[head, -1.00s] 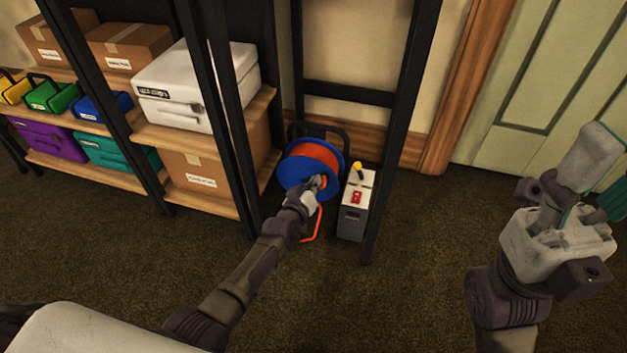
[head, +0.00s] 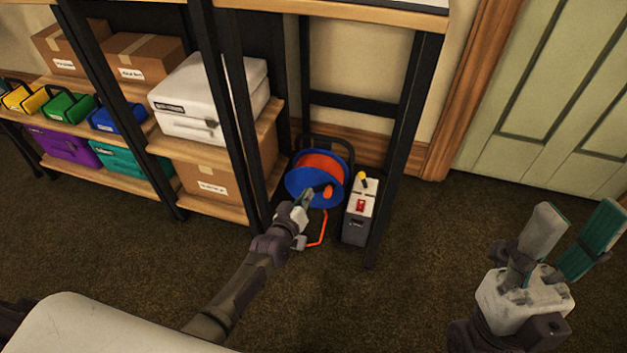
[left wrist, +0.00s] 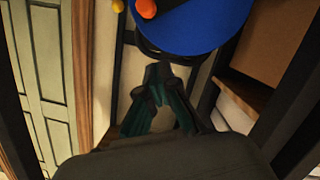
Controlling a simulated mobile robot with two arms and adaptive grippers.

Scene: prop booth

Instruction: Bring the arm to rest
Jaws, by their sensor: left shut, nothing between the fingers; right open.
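My left gripper (head: 304,204) is at the end of the arm reaching forward, just in front of the cable reel. It is shut with nothing in it. The left wrist view shows its closed fingers (left wrist: 165,75) pointing toward the reel, with a gap that I cannot measure. My right gripper (head: 575,240) is raised at the right of the head view, open and empty, with its fingers pointing up.
A blue reel (head: 300,187) with orange cable stands on the floor beside a grey box (head: 356,225) with a red switch. Black rack posts (head: 398,150) flank them. A shelf at left holds a white case (head: 185,110) and several boxes. The carpet in front is clear.

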